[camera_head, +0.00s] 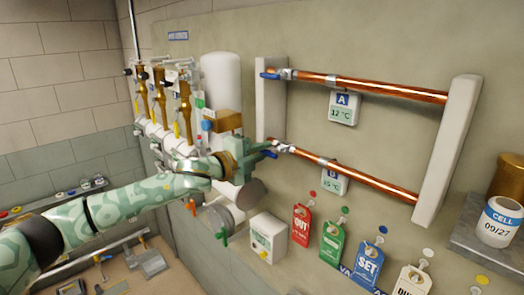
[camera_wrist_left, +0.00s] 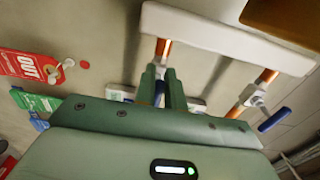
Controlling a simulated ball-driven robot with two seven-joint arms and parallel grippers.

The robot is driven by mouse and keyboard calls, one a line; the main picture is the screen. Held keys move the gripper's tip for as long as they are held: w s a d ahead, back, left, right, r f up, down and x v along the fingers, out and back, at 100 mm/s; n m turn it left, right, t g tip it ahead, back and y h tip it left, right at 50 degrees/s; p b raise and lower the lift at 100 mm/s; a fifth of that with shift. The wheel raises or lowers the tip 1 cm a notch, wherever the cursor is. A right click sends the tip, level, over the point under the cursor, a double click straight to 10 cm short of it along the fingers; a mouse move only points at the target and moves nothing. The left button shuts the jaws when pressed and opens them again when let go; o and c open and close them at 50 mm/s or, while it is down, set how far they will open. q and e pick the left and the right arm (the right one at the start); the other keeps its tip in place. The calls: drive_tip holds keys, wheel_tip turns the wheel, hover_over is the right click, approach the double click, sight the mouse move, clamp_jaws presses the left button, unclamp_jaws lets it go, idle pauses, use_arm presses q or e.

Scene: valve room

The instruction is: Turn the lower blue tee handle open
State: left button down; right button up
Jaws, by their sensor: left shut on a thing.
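The lower copper pipe (camera_head: 350,172) ends at its left in a metal valve with a blue tee handle (camera_head: 271,154). My left gripper (camera_head: 262,151) reaches it from the left and is shut on this handle. In the left wrist view the two green fingers of my left gripper (camera_wrist_left: 163,88) stand on either side of the blue handle (camera_wrist_left: 159,93), which is mostly hidden between them. The upper blue handle (camera_head: 270,76) is on the upper pipe (camera_head: 360,87), apart from the gripper; it also shows in the wrist view (camera_wrist_left: 274,119). My right gripper is not in view.
White posts (camera_head: 447,150) hold the pipes, with label A (camera_head: 343,107) on the upper and B (camera_head: 334,178) on the lower. Several coloured tags (camera_head: 333,242) hang below. Brass valves (camera_head: 185,105) crowd the left. A white CELL canister (camera_head: 498,222) stands at right.

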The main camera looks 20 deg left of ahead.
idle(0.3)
use_arm(q)
drive_tip(key=c, duration=1.5)
unclamp_jaws()
drive_tip(key=shift+a+f, duration=0.1)
drive_tip(key=b+v, duration=0.5)
drive_tip(key=v, duration=1.1)
drive_tip(key=shift+s+b, duration=0.15)
drive_tip(key=shift+b, duration=0.15)
